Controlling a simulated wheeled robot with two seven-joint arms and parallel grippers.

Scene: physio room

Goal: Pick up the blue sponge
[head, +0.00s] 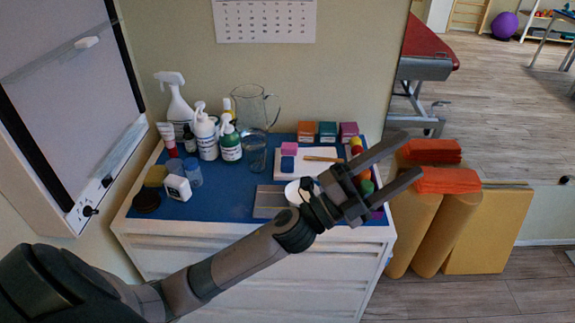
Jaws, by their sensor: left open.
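A small dark blue block, which looks like the blue sponge (287,163), lies on a white board (318,173) on the blue top of a white cabinet (250,204). A pink block (289,148) is just behind it. My left gripper (408,157) is open and empty, its two fingers apart and pointing right. It is over the right edge of the cabinet, to the right of the blue sponge and apart from it. The gripper hides part of the cabinet's right end. My right gripper is not in view.
Spray and pump bottles (207,135) stand at the back left, with a glass pitcher (252,110) to their right. Several small boxes (327,131) line the back. A white bowl (298,190) is partly behind my arm.

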